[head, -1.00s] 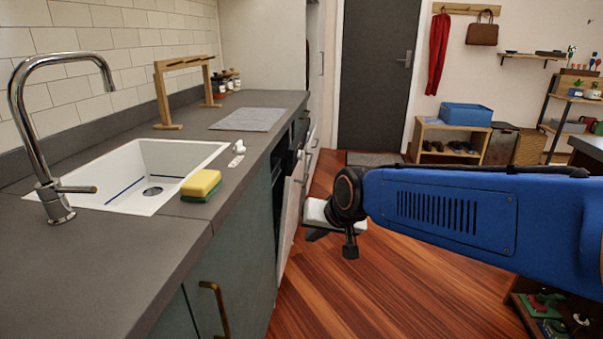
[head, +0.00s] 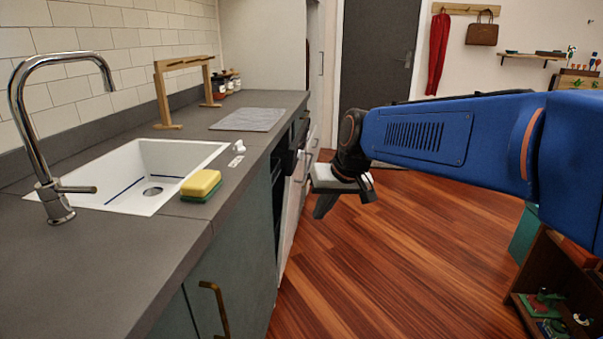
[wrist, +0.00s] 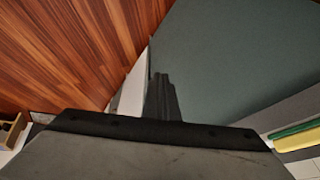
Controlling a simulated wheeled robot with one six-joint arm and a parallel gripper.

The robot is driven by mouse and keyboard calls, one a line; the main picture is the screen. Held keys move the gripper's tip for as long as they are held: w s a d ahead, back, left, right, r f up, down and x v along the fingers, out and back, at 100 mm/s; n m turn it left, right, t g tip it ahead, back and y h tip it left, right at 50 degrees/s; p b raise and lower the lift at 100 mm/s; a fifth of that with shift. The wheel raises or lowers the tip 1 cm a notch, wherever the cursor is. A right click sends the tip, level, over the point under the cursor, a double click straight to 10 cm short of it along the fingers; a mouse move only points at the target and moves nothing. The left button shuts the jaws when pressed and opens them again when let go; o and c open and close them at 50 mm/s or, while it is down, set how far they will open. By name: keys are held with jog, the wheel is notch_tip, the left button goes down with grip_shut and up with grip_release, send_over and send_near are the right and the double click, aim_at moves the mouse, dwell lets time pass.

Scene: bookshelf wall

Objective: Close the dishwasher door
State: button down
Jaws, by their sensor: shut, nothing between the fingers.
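The dishwasher door (head: 291,212) is a white panel under the counter in the head view. It stands slightly ajar, with a dark gap between it and the cabinet front. My gripper (head: 324,207) is just right of the door in that view, pointing down, with its fingers shut and empty. Whether it touches the door is unclear. In the wrist view the shut fingers (wrist: 163,98) lie over the edge of a grey-green cabinet front (wrist: 230,60). A pale strip, likely the dishwasher door (wrist: 133,88), shows to their left, partly hidden behind the gripper.
The grey counter (head: 150,245) holds a white sink (head: 125,160), a tap (head: 45,150) and a yellow-green sponge (head: 201,186). A brass cabinet handle (head: 217,305) sticks out near the front. The wood floor (head: 400,270) is clear; a low wooden shelf (head: 535,270) stands right.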

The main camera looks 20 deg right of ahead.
jog(key=w+d+f+m+t, duration=0.1)
jog(key=w+d, duration=0.5)
jog(key=w, duration=0.5)
jog(key=w+d+f+m+y, duration=0.1)
jog(key=w+d, duration=0.5)
jog(key=w, duration=0.6)
jog(key=w+d+f+m+t, duration=0.1)
jog(key=w+d, duration=0.4)
jog(key=w, duration=0.6)
jog(key=w+a+f, duration=0.5)
jog(key=w+f, duration=0.2)
jog(key=w, duration=0.1)
jog(key=shift+f, duration=0.3)
jog(key=shift+a, duration=0.15)
